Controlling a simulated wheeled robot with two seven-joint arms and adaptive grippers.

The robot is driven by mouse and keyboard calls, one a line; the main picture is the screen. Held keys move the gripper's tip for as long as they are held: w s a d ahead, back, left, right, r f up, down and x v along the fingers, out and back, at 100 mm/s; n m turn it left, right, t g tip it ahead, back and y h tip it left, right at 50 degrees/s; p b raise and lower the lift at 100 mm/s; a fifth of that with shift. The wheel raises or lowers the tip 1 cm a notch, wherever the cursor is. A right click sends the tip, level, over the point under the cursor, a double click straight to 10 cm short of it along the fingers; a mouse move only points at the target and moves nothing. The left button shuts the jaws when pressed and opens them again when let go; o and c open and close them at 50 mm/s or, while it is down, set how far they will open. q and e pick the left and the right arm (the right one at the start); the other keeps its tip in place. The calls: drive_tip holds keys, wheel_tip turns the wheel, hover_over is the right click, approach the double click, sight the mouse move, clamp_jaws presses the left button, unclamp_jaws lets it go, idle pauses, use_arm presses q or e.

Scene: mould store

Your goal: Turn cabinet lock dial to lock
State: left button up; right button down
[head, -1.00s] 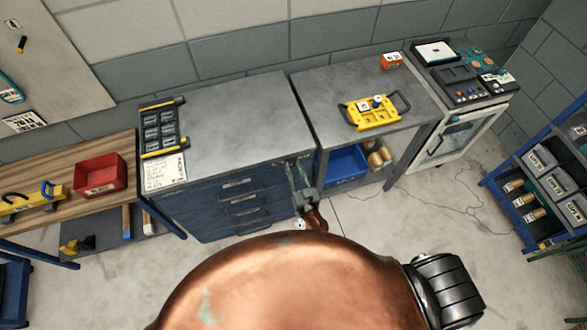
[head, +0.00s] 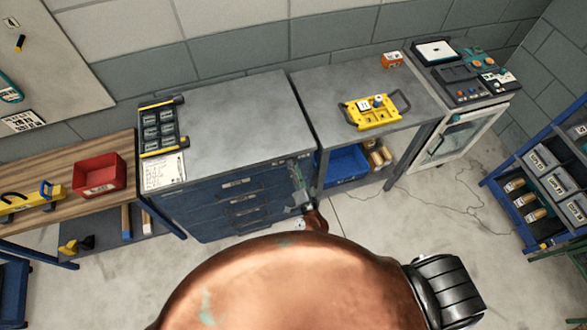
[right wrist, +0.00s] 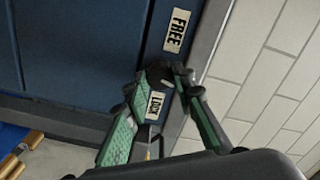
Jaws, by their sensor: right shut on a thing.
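The blue cabinet (head: 215,205) with several drawers stands in the middle of the head view, and its front edge strip carries the lock dial. In the right wrist view the dial (right wrist: 160,73) is a small dark knob, partly hidden by my fingers. A FREE label (right wrist: 177,30) and a LOCK label (right wrist: 155,105) lie on the strip on either side of it. My right gripper (right wrist: 166,82) is shut on the dial, with its green-padded fingers on both sides. In the head view it shows small at the cabinet's right front edge (head: 296,172). I cannot tell where the dial points. My left gripper is out of view.
A workbench with a yellow fixture (head: 370,110) and a blue bin (head: 343,160) adjoins the cabinet on the right. A wooden bench with a red bin (head: 99,174) is at left. A rack (head: 545,180) stands at far right. The floor between is mostly clear, with a thin cable.

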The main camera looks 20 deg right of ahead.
drive_tip(key=m+b, duration=0.1)
drive_tip(key=m, duration=0.4)
drive_tip(key=shift+m, duration=0.4)
idle(0.4)
drive_tip(key=c, duration=1.6)
unclamp_jaws()
drive_tip(key=shift+s, duration=0.1)
drive_tip(key=s, duration=1.1)
drive_tip(key=shift+s+d, duration=0.25)
drive_tip(key=shift+s, duration=0.15)
